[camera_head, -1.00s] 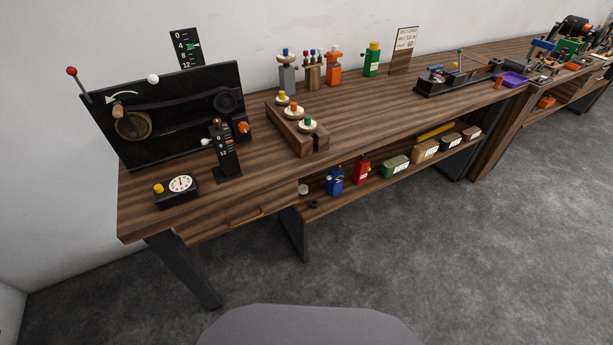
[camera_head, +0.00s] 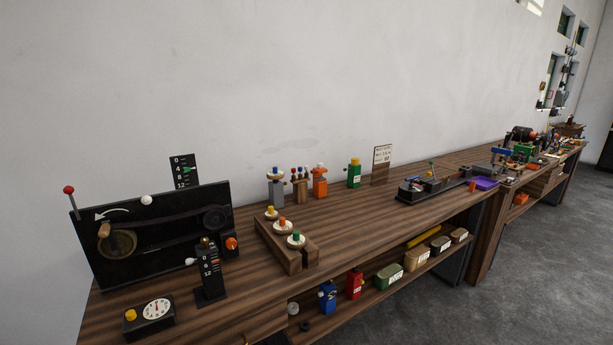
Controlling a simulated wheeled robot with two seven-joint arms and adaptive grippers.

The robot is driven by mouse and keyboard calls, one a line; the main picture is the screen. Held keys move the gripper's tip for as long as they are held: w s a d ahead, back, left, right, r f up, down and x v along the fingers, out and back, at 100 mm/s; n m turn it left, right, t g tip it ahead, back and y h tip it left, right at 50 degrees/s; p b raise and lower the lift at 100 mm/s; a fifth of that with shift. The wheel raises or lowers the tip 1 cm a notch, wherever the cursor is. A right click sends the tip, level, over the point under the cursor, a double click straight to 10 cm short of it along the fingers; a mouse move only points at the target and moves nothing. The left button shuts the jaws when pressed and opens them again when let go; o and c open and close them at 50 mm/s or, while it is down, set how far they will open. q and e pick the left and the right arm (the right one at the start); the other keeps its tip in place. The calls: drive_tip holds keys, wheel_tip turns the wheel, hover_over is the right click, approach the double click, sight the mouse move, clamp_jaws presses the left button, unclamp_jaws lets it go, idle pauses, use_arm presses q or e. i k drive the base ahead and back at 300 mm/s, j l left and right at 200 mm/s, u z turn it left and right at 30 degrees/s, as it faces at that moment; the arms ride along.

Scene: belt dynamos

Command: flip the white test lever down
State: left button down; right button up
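A black test panel (camera_head: 165,243) stands upright at the left end of the wooden bench. A white ball knob (camera_head: 146,200) sits at its top edge; its stem is hard to make out. A second white knob (camera_head: 191,262) sticks out to the left from a small black scale post (camera_head: 209,274) in front of the panel. I cannot tell which white knob is the test lever. A red-tipped lever (camera_head: 69,190) rises at the panel's left edge. A brass wheel (camera_head: 117,243) and a belt are on the panel face. Neither gripper is in view.
A black dial box (camera_head: 149,314) with a yellow button sits at the front left of the bench (camera_head: 345,215). A wooden tray (camera_head: 290,262) of coloured knobs stands right of the panel. Bottles and tools line the back. A lower shelf holds tins. Open floor (camera_head: 440,300) lies in front.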

sight(146, 201)
drive_tip(key=u, duration=1)
drive_tip(key=i+l, duration=0.05)
